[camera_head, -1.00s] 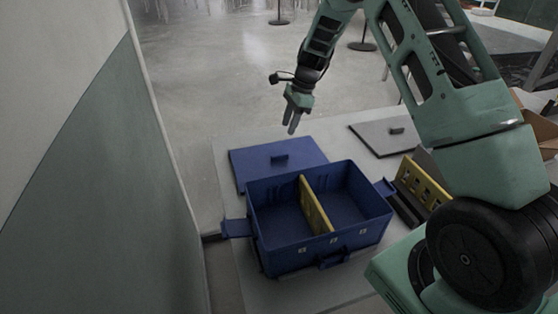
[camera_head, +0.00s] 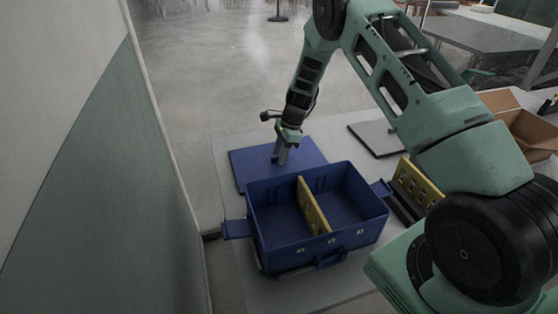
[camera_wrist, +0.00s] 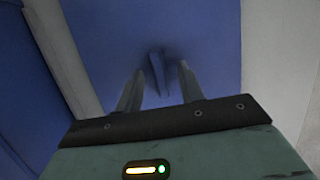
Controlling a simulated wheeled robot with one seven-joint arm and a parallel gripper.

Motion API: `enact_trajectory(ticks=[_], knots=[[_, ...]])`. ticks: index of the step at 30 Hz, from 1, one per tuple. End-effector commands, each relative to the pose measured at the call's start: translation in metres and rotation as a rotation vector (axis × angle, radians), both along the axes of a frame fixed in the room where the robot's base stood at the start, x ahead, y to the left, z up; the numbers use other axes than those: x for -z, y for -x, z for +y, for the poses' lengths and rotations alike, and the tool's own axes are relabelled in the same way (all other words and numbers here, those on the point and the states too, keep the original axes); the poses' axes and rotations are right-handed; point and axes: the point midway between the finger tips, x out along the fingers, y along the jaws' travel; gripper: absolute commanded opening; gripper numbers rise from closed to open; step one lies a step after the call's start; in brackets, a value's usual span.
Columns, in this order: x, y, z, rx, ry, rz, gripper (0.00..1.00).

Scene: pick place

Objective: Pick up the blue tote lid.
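The blue tote lid (camera_head: 250,165) lies flat on the pale table behind the open blue tote (camera_head: 285,259). The lid (camera_wrist: 205,40) also fills much of the wrist view. Its raised handle (camera_wrist: 158,74) stands between my two fingers there. My gripper (camera_head: 280,160) points down at the middle of the lid, and its fingers hide the handle in the head view. In the wrist view the fingers of my gripper (camera_wrist: 157,85) are apart, one on each side of the handle, with gaps showing.
The tote has a yellow divider (camera_head: 313,206) inside. A yellow slotted piece (camera_head: 415,184) stands to its right. A grey lid (camera_head: 374,138) lies behind on the right, and a cardboard box (camera_head: 522,128) is at far right. A wall (camera_head: 110,200) rises on the left.

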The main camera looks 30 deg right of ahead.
Motion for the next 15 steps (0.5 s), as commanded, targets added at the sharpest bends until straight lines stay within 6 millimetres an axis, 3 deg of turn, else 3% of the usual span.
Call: enact_trajectory(ticks=[3,7,15], knots=[[-0.0001,0.0000,0.0001,0.000,0.000,0.000,0.35],[-0.0002,0.0000,0.0000,0.000,0.000,0.000,0.00],[-0.0009,-0.0002,0.0000,-0.001,0.000,0.000,0.00]])
